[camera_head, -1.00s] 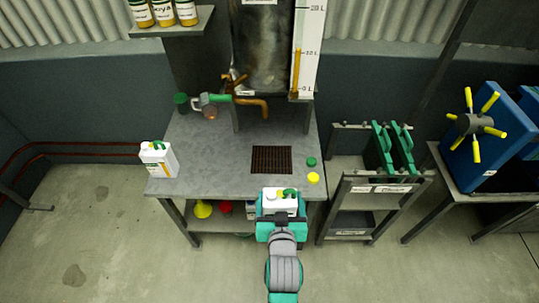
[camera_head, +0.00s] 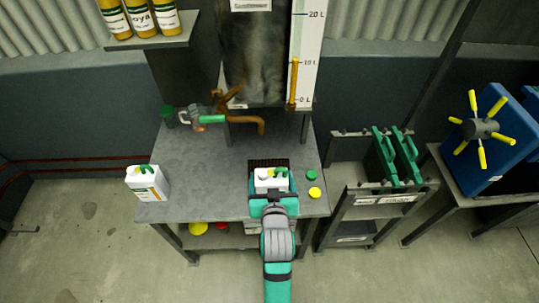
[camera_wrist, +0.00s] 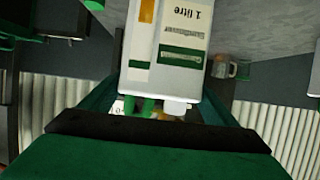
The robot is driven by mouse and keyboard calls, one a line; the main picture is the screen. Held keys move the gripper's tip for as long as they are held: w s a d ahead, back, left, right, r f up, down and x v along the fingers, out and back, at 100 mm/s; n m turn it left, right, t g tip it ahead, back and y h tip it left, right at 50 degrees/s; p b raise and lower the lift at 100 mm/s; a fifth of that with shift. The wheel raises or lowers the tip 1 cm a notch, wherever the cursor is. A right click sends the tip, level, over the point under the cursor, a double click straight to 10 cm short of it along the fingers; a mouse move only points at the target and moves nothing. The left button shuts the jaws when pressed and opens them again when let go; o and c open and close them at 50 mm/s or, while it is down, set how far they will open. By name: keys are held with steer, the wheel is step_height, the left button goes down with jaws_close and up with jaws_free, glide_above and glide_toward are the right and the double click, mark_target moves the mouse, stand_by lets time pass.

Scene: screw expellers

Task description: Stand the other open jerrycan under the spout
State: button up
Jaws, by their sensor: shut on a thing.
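My gripper (camera_head: 270,193) is shut on a white jerrycan (camera_head: 266,181) with a green handle, over the front part of the table. In the wrist view the jerrycan (camera_wrist: 182,50) sits between the jaws, its "1 litre" label showing. The brass spout (camera_head: 250,122) bends down below the metal tank (camera_head: 254,60), farther back than the held can. The dark drain grate (camera_head: 268,162) is partly hidden behind the can. I cannot tell whether the can touches the table. Another white jerrycan (camera_head: 148,183) stands at the table's left edge.
A green cap (camera_head: 311,175) and a yellow cap (camera_head: 315,192) lie right of my gripper. A rack with green plates (camera_head: 395,155) stands right. The table's middle left is clear.

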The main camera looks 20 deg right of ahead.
steer(key=r+x, duration=0.2)
steer(key=x, duration=1.1)
steer(key=shift+w+d+f, duration=0.15)
steer(key=shift+w+f, duration=0.05)
steer(key=shift+w, duration=0.5)
steer(key=shift+s+f, duration=0.1)
steer(key=shift+s, duration=0.05)
steer(key=o, duration=2)
steer(key=shift+f, duration=0.1)
steer(key=shift+o, duration=0.2)
